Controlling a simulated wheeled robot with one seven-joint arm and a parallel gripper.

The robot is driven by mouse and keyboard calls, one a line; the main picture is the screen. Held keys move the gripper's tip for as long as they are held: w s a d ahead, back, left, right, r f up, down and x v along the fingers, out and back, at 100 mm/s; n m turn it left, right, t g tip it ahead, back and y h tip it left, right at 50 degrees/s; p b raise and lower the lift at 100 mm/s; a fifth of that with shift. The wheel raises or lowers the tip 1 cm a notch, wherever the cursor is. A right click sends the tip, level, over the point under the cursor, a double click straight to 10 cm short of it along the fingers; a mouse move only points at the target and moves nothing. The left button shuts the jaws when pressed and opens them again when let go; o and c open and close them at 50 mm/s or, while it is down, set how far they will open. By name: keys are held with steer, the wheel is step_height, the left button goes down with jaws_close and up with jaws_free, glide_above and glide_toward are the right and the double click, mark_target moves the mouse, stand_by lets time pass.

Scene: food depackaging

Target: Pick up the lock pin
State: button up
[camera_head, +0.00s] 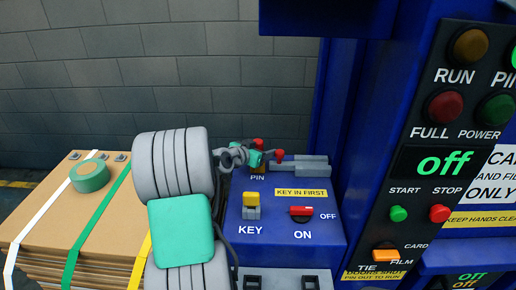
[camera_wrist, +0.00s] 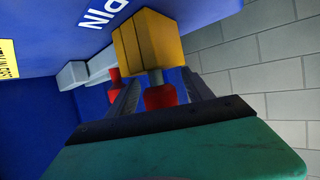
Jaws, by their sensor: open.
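The lock pin has a red knob (camera_wrist: 160,97) on a short grey stem, which meets a yellow-orange block (camera_wrist: 148,40) in the wrist view. My gripper (camera_wrist: 162,84) is open, with one finger on each side of the red knob and stem. I cannot tell whether the fingers touch it. In the head view a red tip (camera_head: 258,143) shows just above my gripper (camera_head: 260,154), over the PIN label.
A second red knob (camera_head: 280,154) stands close to the right, by grey bars (camera_head: 302,164). The blue box top (camera_head: 236,222) carries a yellow key (camera_head: 251,198) and a red switch (camera_head: 301,211). A tall blue control panel (camera_head: 362,150) rises to the right. Strapped cardboard (camera_head: 45,206) lies left.

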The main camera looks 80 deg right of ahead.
jaws_close()
stand_by(0.5)
